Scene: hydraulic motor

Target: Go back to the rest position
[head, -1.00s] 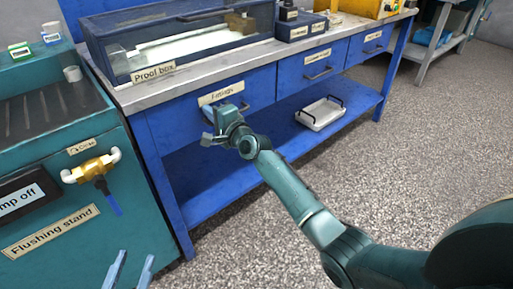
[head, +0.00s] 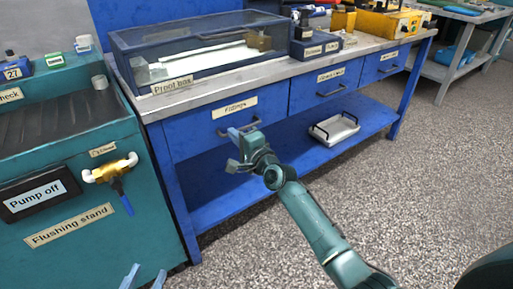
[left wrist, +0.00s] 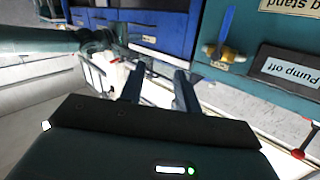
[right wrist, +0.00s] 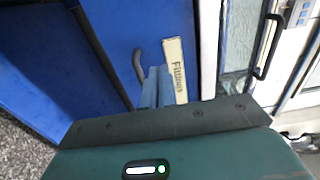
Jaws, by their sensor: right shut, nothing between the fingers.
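My right gripper (head: 236,150) is in front of the blue fittings drawer (head: 275,103), just below its handle (head: 252,125) in the head view. In the right wrist view its fingers (right wrist: 157,86) are together with nothing between them, beside the drawer's label (right wrist: 175,70) and handle (right wrist: 140,67). They appear clear of the handle. The drawer looks shut. My left gripper (head: 144,279) shows only its fingertips at the bottom edge of the head view, in front of the flushing stand (head: 150,235). In the left wrist view its fingers (left wrist: 160,82) are apart and empty.
The blue workbench (head: 165,165) carries a clear-lidded proof box (head: 200,50). A white tray (head: 335,130) sits on its lower shelf. The flushing stand has a yellow valve (head: 110,171) with a blue lever. Speckled floor (head: 430,190) is free on the right.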

